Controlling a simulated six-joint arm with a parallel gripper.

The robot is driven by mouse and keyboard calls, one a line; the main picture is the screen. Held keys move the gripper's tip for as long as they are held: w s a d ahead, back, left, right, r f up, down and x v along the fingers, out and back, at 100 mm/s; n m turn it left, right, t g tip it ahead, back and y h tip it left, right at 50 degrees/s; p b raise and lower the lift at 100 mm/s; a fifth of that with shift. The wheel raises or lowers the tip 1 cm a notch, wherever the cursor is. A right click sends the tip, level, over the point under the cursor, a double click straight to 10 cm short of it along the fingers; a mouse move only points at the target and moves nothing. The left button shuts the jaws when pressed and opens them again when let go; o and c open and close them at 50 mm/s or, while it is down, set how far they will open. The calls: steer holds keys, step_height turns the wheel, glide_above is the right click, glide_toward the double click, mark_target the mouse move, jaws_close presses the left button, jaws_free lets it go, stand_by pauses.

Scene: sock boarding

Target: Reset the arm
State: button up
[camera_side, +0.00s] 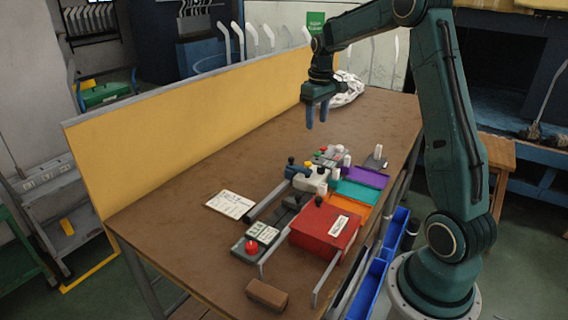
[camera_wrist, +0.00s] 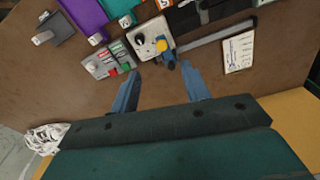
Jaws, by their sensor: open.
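My gripper (camera_side: 317,115) hangs above the far part of the brown table (camera_side: 170,191), fingers pointing down. In the wrist view its two blue fingers (camera_wrist: 160,92) stand apart with nothing between them, so it is open and empty. My arm is bent over the table from its base at the right. A white crumpled cloth pile (camera_side: 347,88) lies at the table's far end, partly behind the gripper; it also shows at the left edge of the wrist view (camera_wrist: 45,138).
A red box (camera_side: 318,232), purple tray (camera_side: 366,177), teal tray (camera_side: 358,192) and several small devices stand mid-table. A white sheet (camera_side: 230,204) and a brown block (camera_side: 267,294) lie nearer. A yellow panel (camera_side: 200,120) lines the back edge. Blue bins (camera_side: 367,289) hang in front.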

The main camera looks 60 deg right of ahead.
steer(key=s+a+r+n+t, duration=0.1)
steer(key=s+a+r, duration=0.35)
steer(key=a, duration=0.45)
steer(key=s+a+r+t, duration=0.1)
steer(key=s+a+r, duration=0.35)
steer(key=a, duration=0.45)
steer(key=s+a+f+n+t, duration=0.1)
steer(key=s+a+t, duration=0.2)
steer(key=s+a, duration=0.7)
steer(key=shift+s+f, duration=0.2)
steer(key=shift+s, duration=1.5)
